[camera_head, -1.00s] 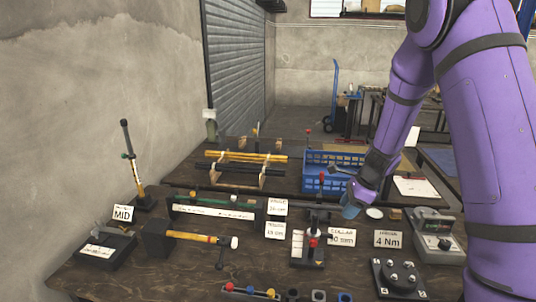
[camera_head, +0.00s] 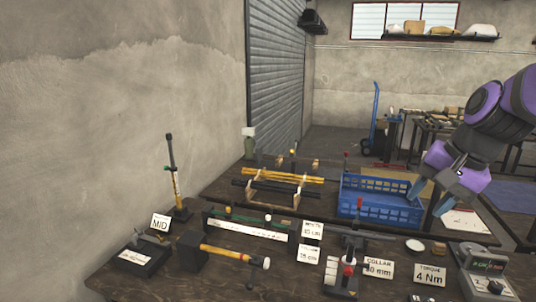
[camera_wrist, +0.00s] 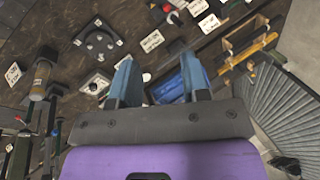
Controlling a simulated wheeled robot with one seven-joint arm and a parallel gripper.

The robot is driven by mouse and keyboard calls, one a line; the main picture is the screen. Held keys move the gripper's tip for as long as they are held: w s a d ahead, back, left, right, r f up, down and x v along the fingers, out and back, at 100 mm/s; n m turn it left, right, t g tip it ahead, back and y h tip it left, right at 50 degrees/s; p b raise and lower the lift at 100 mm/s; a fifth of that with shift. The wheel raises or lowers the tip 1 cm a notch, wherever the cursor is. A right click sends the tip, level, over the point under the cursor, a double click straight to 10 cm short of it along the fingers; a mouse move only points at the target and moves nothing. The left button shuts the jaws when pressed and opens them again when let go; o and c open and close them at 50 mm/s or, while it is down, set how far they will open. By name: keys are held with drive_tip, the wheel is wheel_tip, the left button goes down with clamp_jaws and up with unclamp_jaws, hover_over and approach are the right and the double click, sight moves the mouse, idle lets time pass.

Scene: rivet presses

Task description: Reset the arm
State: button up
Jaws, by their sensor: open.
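My gripper (camera_head: 430,197) is at the right in the head view, above the right end of the blue crate and the white sheet. Its two blue fingers are apart, with nothing seen between them. In the wrist view my gripper (camera_wrist: 158,85) also shows open and empty, with the bench below it. My purple arm comes in from the right edge of the head view.
A blue crate (camera_head: 380,208) stands on the bench near my gripper. Rods on a rack (camera_head: 285,188) lie left of the crate. A shutter is behind.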

drive_tip(key=s+r+n+t+h, duration=0.1)
drive_tip(key=s+r+n, duration=0.1)
drive_tip(key=s, duration=0.4)
drive_tip(key=s+d+r+n+t+h, duration=0.1)
drive_tip(key=s+r+n+h, duration=0.1)
drive_tip(key=s+n, duration=0.3)
drive_tip(key=shift+s+r, duration=0.35)
drive_tip(key=shift+s, duration=0.8)
drive_tip(key=shift+o, duration=0.4)
